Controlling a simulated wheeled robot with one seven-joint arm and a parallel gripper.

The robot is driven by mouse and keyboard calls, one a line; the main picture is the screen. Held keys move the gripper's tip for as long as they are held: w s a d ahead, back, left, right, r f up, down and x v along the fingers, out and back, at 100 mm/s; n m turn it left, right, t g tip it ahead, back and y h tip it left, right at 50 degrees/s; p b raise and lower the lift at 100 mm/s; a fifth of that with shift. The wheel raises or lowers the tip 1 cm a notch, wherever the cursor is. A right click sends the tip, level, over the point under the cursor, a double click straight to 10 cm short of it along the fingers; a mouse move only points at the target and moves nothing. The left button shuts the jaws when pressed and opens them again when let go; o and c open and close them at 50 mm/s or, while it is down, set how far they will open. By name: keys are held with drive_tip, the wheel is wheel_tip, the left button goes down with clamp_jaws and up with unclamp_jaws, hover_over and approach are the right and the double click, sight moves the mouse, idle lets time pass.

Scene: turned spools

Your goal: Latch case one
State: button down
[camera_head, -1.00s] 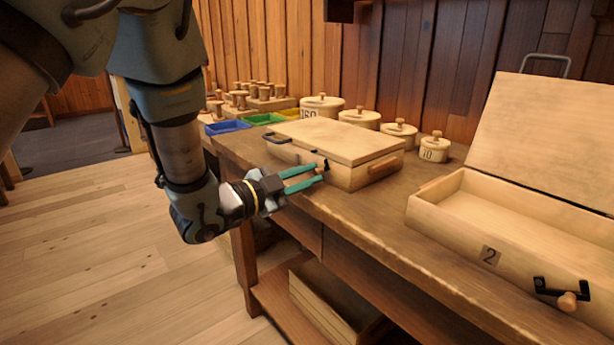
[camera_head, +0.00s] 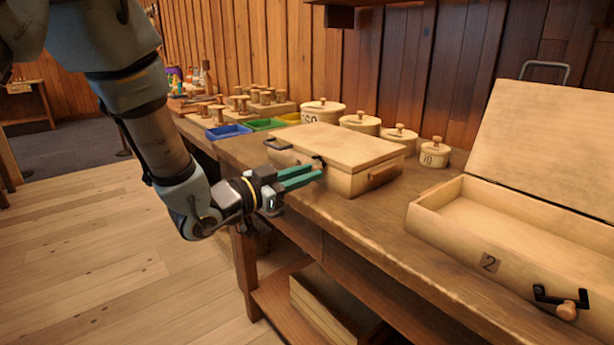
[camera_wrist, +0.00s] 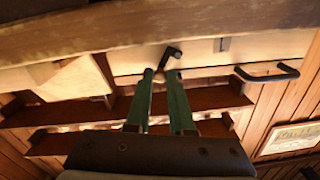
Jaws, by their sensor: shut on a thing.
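Case one (camera_head: 340,146) is the pale wooden box on the bench, and its lid is down. A black latch lever (camera_head: 318,159) sits on its front; it also shows in the wrist view (camera_wrist: 172,53). My gripper (camera_head: 316,173) is at the front of the case, its green fingers shut on the latch knob. The fingers hide the knob in the head view. In the wrist view my fingertips (camera_wrist: 160,74) are just under the lever, with a narrow gap between them. The case's number is not visible.
Case two (camera_head: 448,240) stands open at the right, its latch (camera_head: 562,301) on its front. Lidded round tins (camera_head: 399,138) stand behind case one. Blue (camera_head: 228,131), green and yellow trays and several spools are at the left. The bench front right of my gripper is clear.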

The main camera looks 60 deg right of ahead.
drive_tip(key=n, duration=0.1)
drive_tip(key=r+n+p, duration=0.1)
drive_tip(key=n, duration=0.1)
drive_tip(key=shift+w, duration=0.4)
drive_tip(key=shift+w+d+n+p, duration=0.15)
drive_tip(key=shift+n+p, duration=0.15)
drive_tip(key=shift+n, duration=0.45)
drive_tip(key=shift+w+n+p, duration=0.1)
drive_tip(key=shift+n+p, duration=0.2)
drive_tip(key=shift+n, duration=0.45)
drive_tip(key=c, duration=1.1)
unclamp_jaws()
drive_tip(key=shift+o, duration=0.2)
drive_tip(key=b+v, duration=0.1)
drive_tip(key=v, duration=0.9)
drive_tip(key=shift+a, duration=0.4)
